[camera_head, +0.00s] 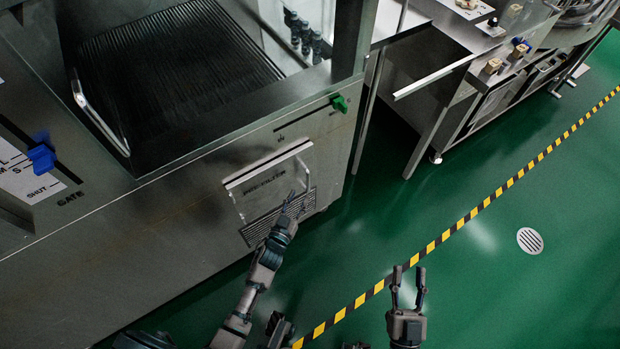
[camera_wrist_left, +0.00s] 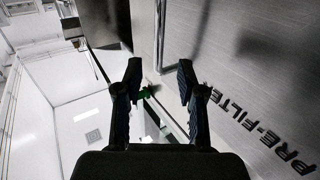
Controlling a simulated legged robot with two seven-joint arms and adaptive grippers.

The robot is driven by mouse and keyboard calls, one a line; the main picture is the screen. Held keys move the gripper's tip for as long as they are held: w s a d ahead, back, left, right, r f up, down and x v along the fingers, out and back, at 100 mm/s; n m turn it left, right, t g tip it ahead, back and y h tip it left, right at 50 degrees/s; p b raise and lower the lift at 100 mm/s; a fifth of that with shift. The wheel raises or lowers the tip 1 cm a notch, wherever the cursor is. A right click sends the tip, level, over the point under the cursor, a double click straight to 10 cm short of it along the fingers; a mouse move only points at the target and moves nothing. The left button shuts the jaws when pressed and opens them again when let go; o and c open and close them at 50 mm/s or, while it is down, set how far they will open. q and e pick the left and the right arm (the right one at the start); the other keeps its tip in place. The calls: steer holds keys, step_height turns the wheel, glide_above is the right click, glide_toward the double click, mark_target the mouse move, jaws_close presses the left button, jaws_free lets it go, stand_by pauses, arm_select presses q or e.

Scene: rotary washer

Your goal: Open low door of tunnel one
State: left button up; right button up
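The low door (camera_head: 262,180) is a pale metal panel labelled PRE-FILTER, low on the machine's front face. It looks closed. A thin metal bar handle (camera_head: 306,172) stands at its right side. My left gripper (camera_head: 290,200) is in front of the door's lower right part, near the handle. In the left wrist view its fingers (camera_wrist_left: 159,85) are apart with nothing clearly gripped. A metal bar (camera_wrist_left: 160,35) shows beyond the fingertips, beside the PRE-FILTER lettering (camera_wrist_left: 275,140). Contact with the handle cannot be told. My right gripper (camera_head: 408,280) is open and empty over the floor.
A green slider knob (camera_head: 340,103) sits above the door. A vented grille (camera_head: 278,215) lies beneath it. A blue gate knob (camera_head: 41,158) and a ribbed hatch (camera_head: 180,70) are at left. A steel bench (camera_head: 455,110) stands at right. The green floor (camera_head: 480,270) is open.

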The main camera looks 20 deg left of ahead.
mark_target(308, 182)
arm_select(q)
steer(key=w, duration=0.2)
steer(key=w+b, duration=0.1)
steer(key=w, duration=0.4)
steer(key=shift+w+d+f+b, duration=0.15)
steer(key=shift+w+d+b, duration=0.2)
steer(key=shift+d+b, duration=0.05)
steer(key=shift+w, duration=0.35)
arm_select(e)
steer(key=s+r+t, duration=0.2)
steer(key=t, duration=0.1)
steer(key=s+r+m+t, duration=0.1)
steer(key=r, duration=0.1)
steer(key=shift+s+d, duration=0.15)
steer(key=shift+d, duration=0.2)
arm_select(q)
jaws_close()
